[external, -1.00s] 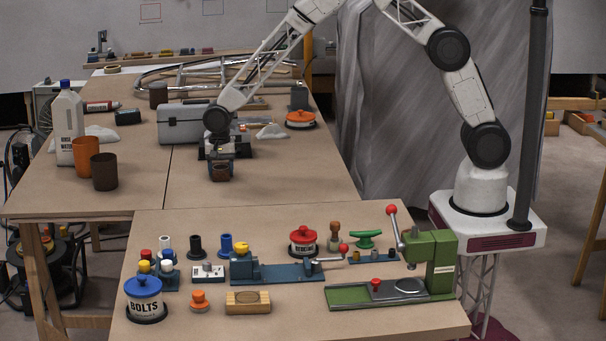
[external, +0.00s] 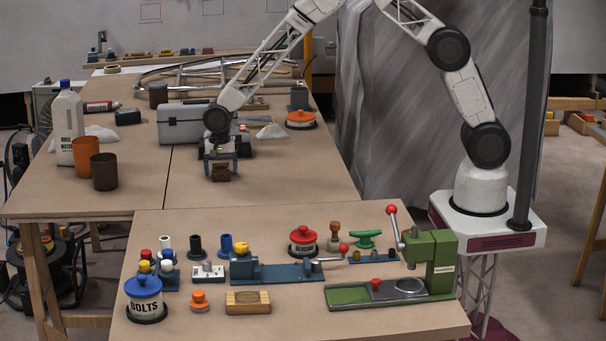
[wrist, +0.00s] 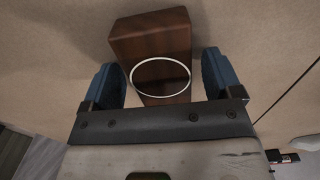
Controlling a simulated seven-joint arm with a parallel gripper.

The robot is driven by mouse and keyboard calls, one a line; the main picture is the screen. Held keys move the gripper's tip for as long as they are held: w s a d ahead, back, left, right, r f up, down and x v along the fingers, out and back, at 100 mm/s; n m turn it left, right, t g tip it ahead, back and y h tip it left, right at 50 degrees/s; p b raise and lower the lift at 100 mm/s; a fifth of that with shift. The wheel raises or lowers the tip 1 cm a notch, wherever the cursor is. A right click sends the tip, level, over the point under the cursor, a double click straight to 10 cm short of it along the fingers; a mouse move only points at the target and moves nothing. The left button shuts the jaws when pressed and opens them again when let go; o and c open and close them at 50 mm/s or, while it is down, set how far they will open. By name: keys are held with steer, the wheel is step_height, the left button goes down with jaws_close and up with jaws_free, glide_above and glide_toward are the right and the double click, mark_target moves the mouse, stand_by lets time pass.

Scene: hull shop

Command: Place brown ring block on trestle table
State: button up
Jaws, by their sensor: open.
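The brown ring block (external: 220,174), a dark wooden block with a pale ring on its face, rests on the trestle table (external: 290,180), right of the table seam. In the wrist view the block (wrist: 150,42) lies between my two blue fingers, with a gap visible on each side. My gripper (external: 221,168) is open, just above and around the block's upper part. The wrist view shows the gripper (wrist: 160,70) holding nothing. The block's rear side is hidden.
A brown cup (external: 104,172) and an orange cup (external: 86,157) stand to the left beside a white bottle (external: 68,128). A grey toolbox (external: 182,124) is behind the gripper. The front workbench (external: 190,328) holds several tools and tins. Table right of the block is clear.

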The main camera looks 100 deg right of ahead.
mark_target(222, 168)
step_height(222, 168, up, 12)
stand_by(0.6)
stand_by(0.5)
steer(key=s+a+r+n+t, duration=0.1)
steer(key=s+a+r+n, duration=0.3)
steer(key=s+r, duration=0.75)
steer(key=s+a+r+n, duration=0.5)
steer(key=s+r, duration=0.3)
steer(key=s, duration=0.6)
steer(key=s+a+n, duration=0.2)
steer(key=s+n, duration=0.2)
steer(key=s, duration=1)
steer(key=s+a+r+n+t, duration=0.1)
steer(key=s+n, duration=0.3)
steer(key=s, duration=1.1)
steer(key=shift+s+a+r+n+t, duration=0.15)
steer(key=shift+s+a+n+t, duration=0.2)
steer(key=shift+a, duration=0.25)
